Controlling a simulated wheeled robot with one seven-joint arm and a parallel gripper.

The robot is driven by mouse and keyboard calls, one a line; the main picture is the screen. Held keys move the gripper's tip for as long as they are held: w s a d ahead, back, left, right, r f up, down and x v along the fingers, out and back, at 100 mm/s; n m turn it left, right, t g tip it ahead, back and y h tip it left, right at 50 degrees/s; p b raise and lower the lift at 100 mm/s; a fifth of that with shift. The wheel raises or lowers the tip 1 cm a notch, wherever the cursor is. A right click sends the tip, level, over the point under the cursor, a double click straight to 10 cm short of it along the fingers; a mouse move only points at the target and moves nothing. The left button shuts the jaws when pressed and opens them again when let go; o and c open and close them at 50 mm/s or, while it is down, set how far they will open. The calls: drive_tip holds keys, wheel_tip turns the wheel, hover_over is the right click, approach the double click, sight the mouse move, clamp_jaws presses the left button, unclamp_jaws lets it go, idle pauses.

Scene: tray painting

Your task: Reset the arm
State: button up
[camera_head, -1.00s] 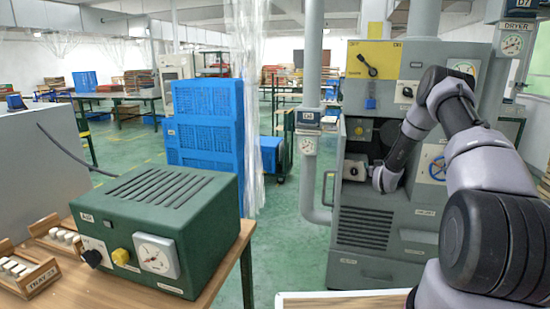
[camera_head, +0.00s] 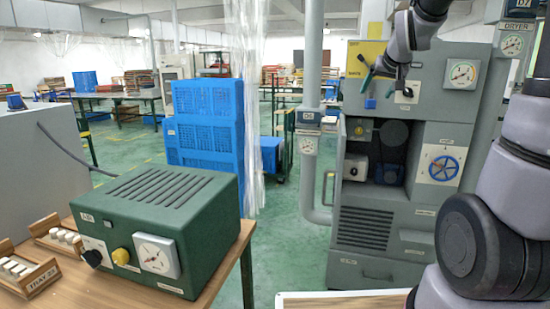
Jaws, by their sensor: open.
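My arm (camera_head: 418,32) reaches up at the top right and bends down in front of the upper part of the grey machine (camera_head: 428,212). My gripper (camera_head: 384,82) points down before the machine's upper panel and is open, with nothing seen between its fingers.
A blue handwheel (camera_head: 444,168) and a gauge (camera_head: 462,74) are on the machine's right side. A green control box (camera_head: 160,215) stands on the wooden table at left, near small trays (camera_head: 30,280). Blue crates (camera_head: 205,125) stand behind; green floor between is clear.

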drive_tip(key=s+a+m+g+y, duration=0.1)
drive_tip(key=s+a, duration=0.1)
drive_tip(key=s, duration=1.1)
drive_tip(key=s+a+g+y, duration=0.1)
drive_tip(key=s+a+g, duration=0.1)
drive_tip(key=s, duration=1.2)
drive_tip(key=shift+a+m, duration=0.4)
drive_tip(key=shift+a, duration=0.3)
drive_tip(key=shift+r, duration=0.1)
